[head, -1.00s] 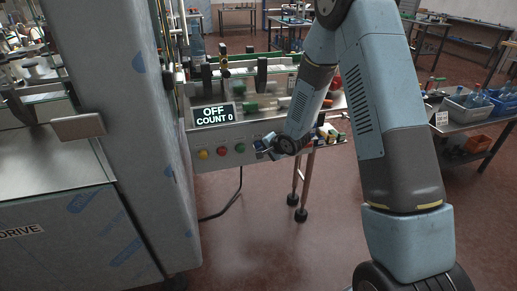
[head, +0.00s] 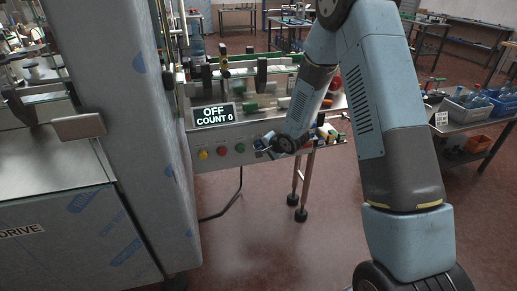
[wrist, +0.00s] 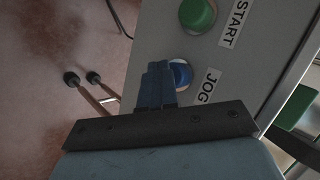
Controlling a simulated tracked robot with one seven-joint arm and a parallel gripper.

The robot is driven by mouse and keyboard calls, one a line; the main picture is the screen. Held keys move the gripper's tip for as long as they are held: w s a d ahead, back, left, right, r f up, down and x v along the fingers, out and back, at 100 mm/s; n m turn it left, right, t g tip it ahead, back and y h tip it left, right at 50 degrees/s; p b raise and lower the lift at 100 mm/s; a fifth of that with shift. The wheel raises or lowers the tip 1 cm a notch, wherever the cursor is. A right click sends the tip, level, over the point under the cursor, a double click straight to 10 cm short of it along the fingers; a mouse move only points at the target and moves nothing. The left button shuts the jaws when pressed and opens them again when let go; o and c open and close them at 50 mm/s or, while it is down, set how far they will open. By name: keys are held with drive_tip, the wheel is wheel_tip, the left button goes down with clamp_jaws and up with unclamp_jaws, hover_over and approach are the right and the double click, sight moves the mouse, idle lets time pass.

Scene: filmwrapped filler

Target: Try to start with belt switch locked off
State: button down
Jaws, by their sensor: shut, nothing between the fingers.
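A display (head: 214,114) on the machine's panel reads OFF, COUNT 0. Below it are a yellow button (head: 203,154), a red button (head: 221,151) and a green button (head: 239,148). The wrist view shows the green button (wrist: 197,14) labelled START and a blue button (wrist: 181,74) labelled JOG. My gripper (head: 261,147) is shut and empty, just right of the green button. In the wrist view its fingers (wrist: 158,77) partly cover the blue button; I cannot tell whether they touch it. I cannot identify a belt switch or a lock.
A film-covered cabinet (head: 115,110) stands at the left, with a DRIVE label (head: 22,231) low down. A conveyor with green and black parts runs above the panel. The floor (head: 270,245) in front is clear.

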drive_tip(key=shift+w+d+r, duration=0.1)
drive_tip(key=shift+w+r, duration=0.2)
drive_tip(key=shift+w, duration=0.55)
idle(0.8)
drive_tip(key=shift+s+d, duration=0.1)
drive_tip(key=shift+d, duration=0.05)
drive_tip(key=s+d, duration=0.1)
drive_tip(key=s, duration=0.5)
drive_tip(key=shift+s+d+f, duration=0.25)
drive_tip(key=shift+s, duration=0.1)
idle(0.7)
idle(0.5)
